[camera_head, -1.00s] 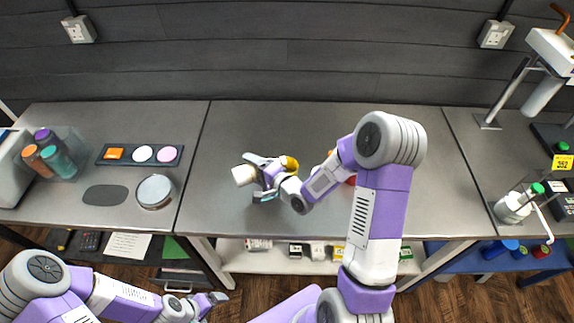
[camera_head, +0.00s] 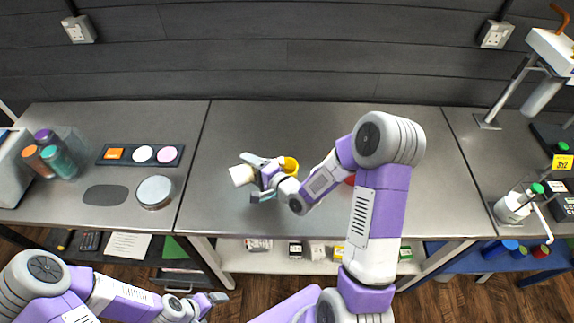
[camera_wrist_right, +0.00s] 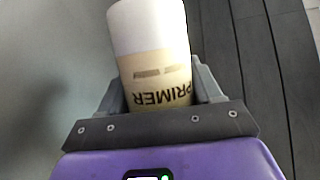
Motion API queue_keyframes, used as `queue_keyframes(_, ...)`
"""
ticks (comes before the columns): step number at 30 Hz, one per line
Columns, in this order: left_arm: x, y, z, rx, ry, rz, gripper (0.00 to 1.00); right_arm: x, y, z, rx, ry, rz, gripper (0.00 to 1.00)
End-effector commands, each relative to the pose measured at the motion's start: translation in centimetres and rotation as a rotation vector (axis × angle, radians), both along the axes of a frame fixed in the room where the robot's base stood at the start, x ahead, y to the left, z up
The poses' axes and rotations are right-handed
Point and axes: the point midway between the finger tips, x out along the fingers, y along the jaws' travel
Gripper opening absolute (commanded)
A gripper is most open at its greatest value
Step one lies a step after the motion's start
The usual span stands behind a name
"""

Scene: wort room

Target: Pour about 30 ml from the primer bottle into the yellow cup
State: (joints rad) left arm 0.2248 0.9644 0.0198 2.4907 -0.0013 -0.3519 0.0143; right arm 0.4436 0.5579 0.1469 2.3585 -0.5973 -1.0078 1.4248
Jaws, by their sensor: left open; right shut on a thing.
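My right gripper (camera_head: 262,176) is shut on the primer bottle (camera_head: 240,175), which has a white end pointing left in the head view and looks tilted. In the right wrist view the bottle (camera_wrist_right: 152,50) sits between the fingers, white at the top and tan lower down, with the word PRIMER upside down. The yellow cup (camera_head: 291,164) stands on the middle table just right of and behind the gripper, partly hidden by it. I cannot see any liquid stream or the cup's contents. My left gripper (camera_head: 217,297) is open and empty, low at the left in front of the tables.
A red object (camera_head: 350,180) is mostly hidden behind my right arm. On the left table are a bin of bottles (camera_head: 72,150), a tray with coloured discs (camera_head: 126,155) and a round metal dish (camera_head: 155,191). The middle table's back is clear.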

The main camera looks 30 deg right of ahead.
Motion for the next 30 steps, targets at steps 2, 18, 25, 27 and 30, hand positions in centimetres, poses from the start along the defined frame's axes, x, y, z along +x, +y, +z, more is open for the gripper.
queue_keyframes(2,0.0,0.0,0.0,0.0,0.0,0.0,0.93,0.0,0.0,0.1,0.002,-0.002,0.0,0.26)
queue_keyframes(18,0.0,0.0,0.9,0.0,0.0,0.0,0.93,-0.1,-0.3,-1.4,-0.297,0.023,0.003,0.26)
queue_keyframes(25,0.0,0.0,1.0,0.0,0.0,0.0,0.93,-0.1,-0.7,-2.0,-0.366,0.028,0.003,0.26)
queue_keyframes(27,0.0,0.0,1.0,0.0,0.0,0.0,0.93,-0.1,-0.7,-2.1,-0.367,0.027,0.002,0.26)
queue_keyframes(30,0.0,0.0,1.0,0.0,0.0,0.0,0.93,-0.1,-0.7,-2.1,-0.366,0.028,0.003,0.26)
